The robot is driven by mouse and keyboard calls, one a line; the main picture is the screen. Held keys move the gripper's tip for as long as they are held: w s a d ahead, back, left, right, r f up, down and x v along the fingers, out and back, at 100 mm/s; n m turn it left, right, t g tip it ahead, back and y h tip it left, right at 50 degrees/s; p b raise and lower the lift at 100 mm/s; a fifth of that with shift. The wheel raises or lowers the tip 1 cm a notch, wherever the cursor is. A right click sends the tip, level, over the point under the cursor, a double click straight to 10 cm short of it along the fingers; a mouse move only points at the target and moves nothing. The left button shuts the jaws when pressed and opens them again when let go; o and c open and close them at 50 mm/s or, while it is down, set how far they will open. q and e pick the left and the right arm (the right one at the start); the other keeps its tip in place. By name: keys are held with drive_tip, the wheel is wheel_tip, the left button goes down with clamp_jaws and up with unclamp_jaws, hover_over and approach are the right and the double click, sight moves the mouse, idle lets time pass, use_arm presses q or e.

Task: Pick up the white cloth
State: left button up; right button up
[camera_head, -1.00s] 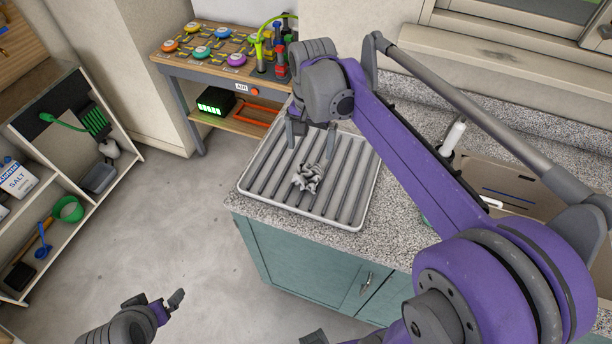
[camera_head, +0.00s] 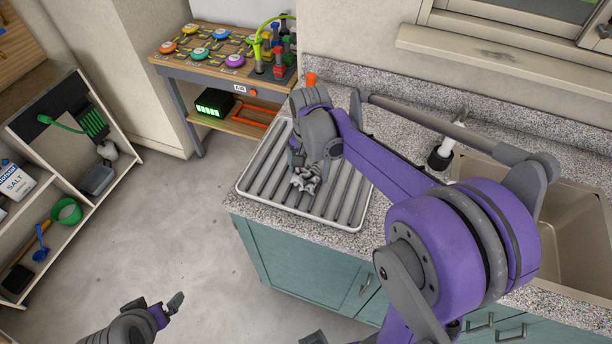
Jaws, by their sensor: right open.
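The white cloth (camera_head: 306,181) lies crumpled on the grey ribbed drying tray (camera_head: 262,184) on the counter. My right gripper (camera_head: 308,168) is directly over the cloth, pointing down, with its fingers at or just above the cloth's upper part. The fingers are spread open; the wrist hides part of them, and I cannot tell whether they touch the cloth. My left gripper (camera_head: 172,304) is low at the lower left, over the floor and far from the cloth. Its jaw opening is not clear from this angle.
A sink (camera_head: 585,225) is set in the granite counter at the right, with a faucet beside it. A wooden bench (camera_head: 180,75) with coloured discs stands behind the tray. A shelf (camera_head: 80,215) with a salt box stands at the left. The floor between is clear.

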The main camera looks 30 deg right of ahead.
sight(309, 170)
drive_tip(key=c, duration=1.2)
wheel_tip(309, 170, up, 10)
drive_tip(key=shift+s, duration=0.1)
